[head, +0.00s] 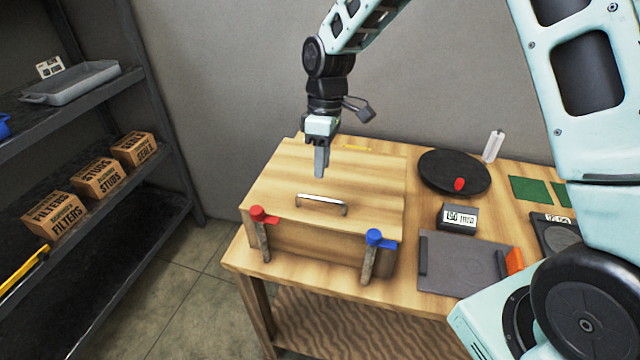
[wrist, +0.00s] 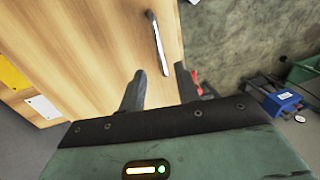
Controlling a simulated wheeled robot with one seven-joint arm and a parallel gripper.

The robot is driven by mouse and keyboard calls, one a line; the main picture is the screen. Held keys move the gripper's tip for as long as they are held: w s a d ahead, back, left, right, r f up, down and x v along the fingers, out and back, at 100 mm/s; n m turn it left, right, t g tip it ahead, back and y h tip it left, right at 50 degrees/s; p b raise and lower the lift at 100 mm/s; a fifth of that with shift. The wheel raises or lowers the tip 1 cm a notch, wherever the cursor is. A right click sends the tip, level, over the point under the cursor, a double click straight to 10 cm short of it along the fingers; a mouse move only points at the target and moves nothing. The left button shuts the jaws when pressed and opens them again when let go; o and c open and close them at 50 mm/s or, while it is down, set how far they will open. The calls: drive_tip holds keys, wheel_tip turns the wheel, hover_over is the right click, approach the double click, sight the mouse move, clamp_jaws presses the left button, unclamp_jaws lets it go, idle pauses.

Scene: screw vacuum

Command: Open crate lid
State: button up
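The wooden crate (head: 312,242) stands on the table with its flat lid (head: 280,180) lying closed on top. A metal bar handle (head: 322,204) is on the lid near its front edge; it also shows in the wrist view (wrist: 158,45). A red-topped latch (head: 262,216) and a blue-topped latch (head: 376,238) are at the crate's front. My gripper (head: 322,174) points down over the lid, behind and apart from the handle. In the wrist view its two fingers (wrist: 158,88) are spread with nothing between them. Something red shows partly hidden behind the right finger.
Right of the crate are a black round disc (head: 455,172), a small labelled box (head: 458,217) and a grey tray (head: 463,264). A dark shelf with cardboard boxes (head: 98,178) is at left.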

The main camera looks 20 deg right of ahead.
drive_tip(key=f, duration=0.2)
drive_tip(key=f+p, duration=0.1)
drive_tip(key=f, duration=0.1)
drive_tip(key=s+f, duration=0.1)
drive_tip(key=f, duration=0.2)
drive_tip(key=shift+s+a, duration=0.1)
drive_tip(key=shift+a, duration=0.3)
clamp_jaws()
